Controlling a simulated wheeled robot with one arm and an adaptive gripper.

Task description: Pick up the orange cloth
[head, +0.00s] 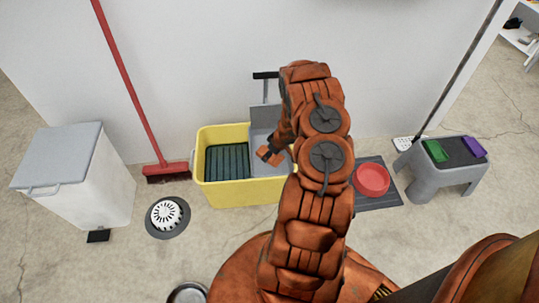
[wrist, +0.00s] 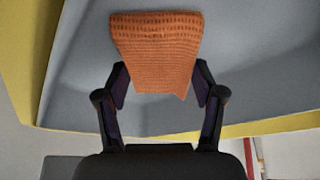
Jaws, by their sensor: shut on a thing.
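The orange cloth (wrist: 155,50) is a small textured piece between the two dark fingers of my gripper (wrist: 160,82) in the wrist view. The fingers press its lower left and right sides, so the gripper is shut on it. In the head view a small orange patch (head: 264,152), which looks like the cloth, shows at the end of my arm, over the yellow mop bucket (head: 245,195). My orange arm hides part of the bucket. I cannot tell whether the cloth touches the bucket's grey part (wrist: 225,95) behind it.
A red broom (head: 165,170) leans on the wall left of the bucket, near a white bin (head: 105,185) and a floor drain (head: 167,216). On the right are a red bowl (head: 371,180) on a dark mat and a grey stool (head: 440,180) with green and purple items.

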